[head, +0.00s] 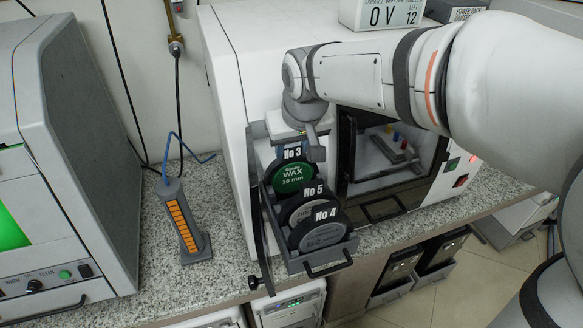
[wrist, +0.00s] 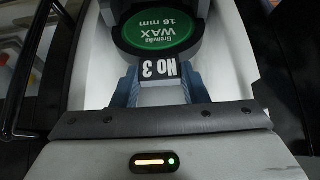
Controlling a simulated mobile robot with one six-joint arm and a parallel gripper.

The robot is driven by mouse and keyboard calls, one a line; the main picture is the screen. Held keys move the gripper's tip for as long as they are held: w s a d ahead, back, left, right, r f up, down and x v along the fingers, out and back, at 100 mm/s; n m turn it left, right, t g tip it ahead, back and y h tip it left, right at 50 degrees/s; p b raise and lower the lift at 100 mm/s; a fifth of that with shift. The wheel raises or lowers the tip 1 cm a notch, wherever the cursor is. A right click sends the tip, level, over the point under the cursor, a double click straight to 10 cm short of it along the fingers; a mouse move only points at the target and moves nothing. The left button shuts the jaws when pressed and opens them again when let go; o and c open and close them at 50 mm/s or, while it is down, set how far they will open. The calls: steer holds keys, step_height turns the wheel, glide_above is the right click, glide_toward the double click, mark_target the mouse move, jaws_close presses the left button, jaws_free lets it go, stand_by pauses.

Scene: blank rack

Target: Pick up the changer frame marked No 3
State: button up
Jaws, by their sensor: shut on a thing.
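The changer frame marked No 3 (head: 292,172) holds a green disc labelled WAX 16 mm and stands at the back of the rack (head: 327,260) on the machine's left front. Its No 3 tag and green disc also show in the wrist view (wrist: 162,70). My gripper (head: 314,142) is above and just behind this frame, and in the wrist view its two blue-grey fingers (wrist: 162,92) close on the piece at the No 3 tag. The frames No 5 (head: 312,200) and No 4 (head: 322,230) stand in front of it. The lower part of No 3 is hidden by them.
A white milling machine (head: 228,70) with a dark window (head: 393,150) stands right behind the rack. A grey stand with orange bars (head: 183,222) is on the granite counter (head: 150,290) to the left. A grey machine (head: 75,130) fills the far left.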

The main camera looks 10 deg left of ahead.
jaws_close()
